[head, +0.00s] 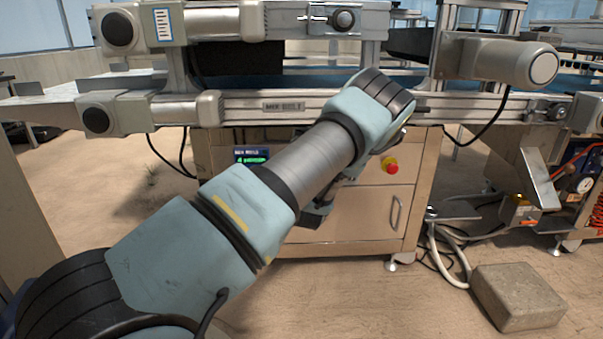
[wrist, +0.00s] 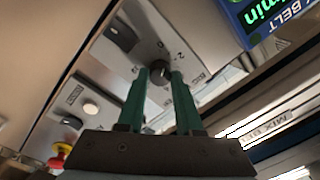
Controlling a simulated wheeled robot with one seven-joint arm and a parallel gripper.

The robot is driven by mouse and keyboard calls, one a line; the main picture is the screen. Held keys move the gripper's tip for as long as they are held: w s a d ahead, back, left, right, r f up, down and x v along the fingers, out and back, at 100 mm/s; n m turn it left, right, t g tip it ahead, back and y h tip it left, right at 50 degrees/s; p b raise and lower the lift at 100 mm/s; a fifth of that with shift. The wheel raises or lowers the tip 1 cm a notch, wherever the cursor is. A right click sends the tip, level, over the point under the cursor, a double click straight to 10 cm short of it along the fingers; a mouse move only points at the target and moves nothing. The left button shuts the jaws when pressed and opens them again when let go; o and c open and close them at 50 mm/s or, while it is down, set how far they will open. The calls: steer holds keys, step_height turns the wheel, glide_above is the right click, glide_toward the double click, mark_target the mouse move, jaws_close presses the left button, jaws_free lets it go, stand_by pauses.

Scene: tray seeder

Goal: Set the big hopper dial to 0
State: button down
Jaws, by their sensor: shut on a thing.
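In the wrist view, my gripper (wrist: 161,79) has its two green fingers shut on a black dial (wrist: 159,69) on a pale metal panel (wrist: 147,43). Small scale marks, one looking like a 2, show beside the dial. Its pointer and full scale are hidden by the fingers or too small to read, so its setting and its label cannot be told. In the head view, my own arm hides the gripper and the dial.
A blue-framed display (wrist: 262,18) is close by at top right. In the head view, a steel cabinet (head: 335,222) stands below the conveyor rail (head: 245,106).

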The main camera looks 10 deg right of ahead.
steer(key=shift+n, duration=1.6)
steer(key=c, duration=0.6)
jaws_free()
steer(key=shift+o, duration=0.2)
steer(key=s+a, duration=0.1)
steer(key=s, duration=0.9)
steer(key=shift+s+a+f+p, duration=0.2)
steer(key=shift+s+a+p, duration=0.15)
steer(key=shift+s+p, duration=0.1)
steer(key=shift+w, duration=0.1)
